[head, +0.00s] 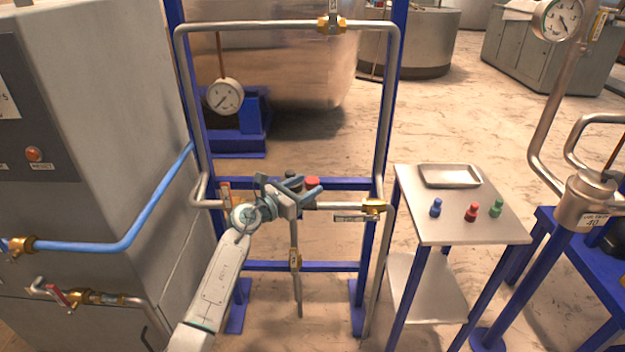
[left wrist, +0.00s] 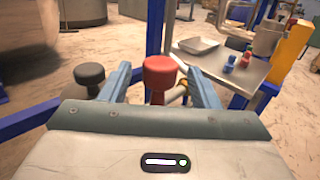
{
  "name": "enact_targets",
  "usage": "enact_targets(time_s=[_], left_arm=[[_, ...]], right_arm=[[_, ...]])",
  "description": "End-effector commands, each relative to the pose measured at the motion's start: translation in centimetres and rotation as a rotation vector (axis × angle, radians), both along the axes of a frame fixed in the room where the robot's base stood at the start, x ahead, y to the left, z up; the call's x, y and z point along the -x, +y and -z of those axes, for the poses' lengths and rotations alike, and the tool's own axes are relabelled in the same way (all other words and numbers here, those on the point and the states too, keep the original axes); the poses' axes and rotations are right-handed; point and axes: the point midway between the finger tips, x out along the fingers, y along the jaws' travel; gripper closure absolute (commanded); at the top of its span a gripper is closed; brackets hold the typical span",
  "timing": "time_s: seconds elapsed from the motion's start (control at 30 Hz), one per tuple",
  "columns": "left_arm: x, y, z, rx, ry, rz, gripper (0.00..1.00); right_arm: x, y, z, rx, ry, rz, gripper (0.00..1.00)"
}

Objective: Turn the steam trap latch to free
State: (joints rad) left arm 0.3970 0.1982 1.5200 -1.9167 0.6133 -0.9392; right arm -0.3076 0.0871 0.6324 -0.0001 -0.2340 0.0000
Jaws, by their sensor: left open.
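My left gripper (head: 300,190) is open at the horizontal pipe of the blue-framed pipework. In the left wrist view a red knob (left wrist: 160,72) on a stem stands between the two fingers (left wrist: 157,84), with space visible on both sides. A black knob (left wrist: 89,76) stands outside the fingers to the left. In the head view the red knob (head: 312,182) shows just behind the gripper, and the black knob is mostly hidden by it. No readable label tells which part is the steam trap latch. My right gripper is out of view.
A grey cabinet (head: 90,130) with a blue pipe (head: 150,220) stands left. A metal side table (head: 450,215) to the right carries a tray (head: 450,168) and blue, red and green small pieces. A brass valve (head: 374,207) sits on the pipe right of the gripper.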

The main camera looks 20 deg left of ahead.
Motion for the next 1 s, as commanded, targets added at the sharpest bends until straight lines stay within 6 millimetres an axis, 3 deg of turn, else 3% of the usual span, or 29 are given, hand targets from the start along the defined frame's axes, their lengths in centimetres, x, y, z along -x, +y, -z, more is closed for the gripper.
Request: enact_targets(time_s=[0.2, 0.57, 0.83, 1.0], left_arm=[[-2.2, -1.2, -0.1, 0.002, 0.0, -0.001, 0.44], [-2.6, -1.4, 0.1, 0.001, 0.0, -0.001, 0.44], [-2.6, -1.4, 0.1, 0.001, 0.0, -0.001, 0.97], [-2.7, -1.4, 0.0, 0.001, 0.0, -0.002, 1.0]], right_arm=[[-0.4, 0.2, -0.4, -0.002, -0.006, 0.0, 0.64], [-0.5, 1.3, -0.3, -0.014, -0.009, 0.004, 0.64], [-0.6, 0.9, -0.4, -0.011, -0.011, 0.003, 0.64], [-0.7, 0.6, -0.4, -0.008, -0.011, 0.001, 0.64]])
